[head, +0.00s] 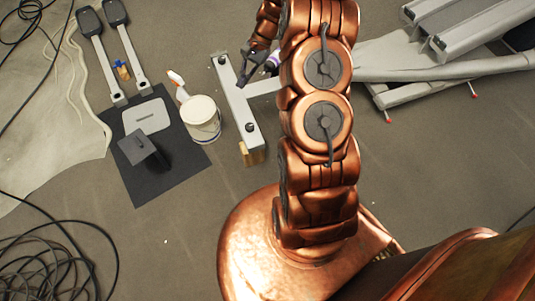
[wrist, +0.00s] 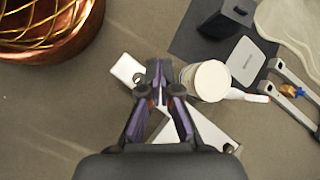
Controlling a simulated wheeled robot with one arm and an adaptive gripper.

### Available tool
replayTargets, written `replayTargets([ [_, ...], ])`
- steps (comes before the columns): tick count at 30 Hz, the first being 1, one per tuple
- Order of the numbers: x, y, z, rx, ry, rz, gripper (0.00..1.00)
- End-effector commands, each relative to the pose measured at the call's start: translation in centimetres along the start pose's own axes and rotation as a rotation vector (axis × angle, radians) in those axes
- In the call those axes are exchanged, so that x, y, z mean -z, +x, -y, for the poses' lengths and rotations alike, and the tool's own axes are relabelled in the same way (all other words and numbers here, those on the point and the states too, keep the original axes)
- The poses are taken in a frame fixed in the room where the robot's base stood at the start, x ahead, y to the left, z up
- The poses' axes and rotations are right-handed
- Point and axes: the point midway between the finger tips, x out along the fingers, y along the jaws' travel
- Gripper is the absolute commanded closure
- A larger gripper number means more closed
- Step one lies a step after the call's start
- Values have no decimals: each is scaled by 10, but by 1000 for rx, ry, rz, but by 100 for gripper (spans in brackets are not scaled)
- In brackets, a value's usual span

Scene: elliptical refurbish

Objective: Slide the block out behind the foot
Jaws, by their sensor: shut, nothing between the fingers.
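The foot is a pale grey crossbar (head: 236,108) lying on the floor in the head view, with dark bolts on it. A small light wooden block (head: 251,154) sits at its near end, partly under it. My gripper (head: 244,82) is above the far part of the foot, shut and empty, away from the block. In the wrist view my gripper (wrist: 158,68) has its dark fingertips together over the foot (wrist: 212,134) and covers its middle. I cannot make out the block in the wrist view.
A white bucket (head: 201,112) stands left of the foot. A black mat (head: 178,170) with a dark part and a grey cover lies further left, below two pedal arms (head: 122,45). Cables (head: 45,255) lie at lower left. A grey frame (head: 450,70) is at right.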

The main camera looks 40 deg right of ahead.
Motion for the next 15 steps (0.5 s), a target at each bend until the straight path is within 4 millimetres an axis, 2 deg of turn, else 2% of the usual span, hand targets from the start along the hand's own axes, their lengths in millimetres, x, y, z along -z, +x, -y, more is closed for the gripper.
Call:
replayTargets([
  [1,25,17,-9,17,35,8,100],
  [3,52,29,-17,41,81,14,100],
  [11,149,80,-58,126,251,33,100],
  [15,198,111,-88,167,344,42,100],
])
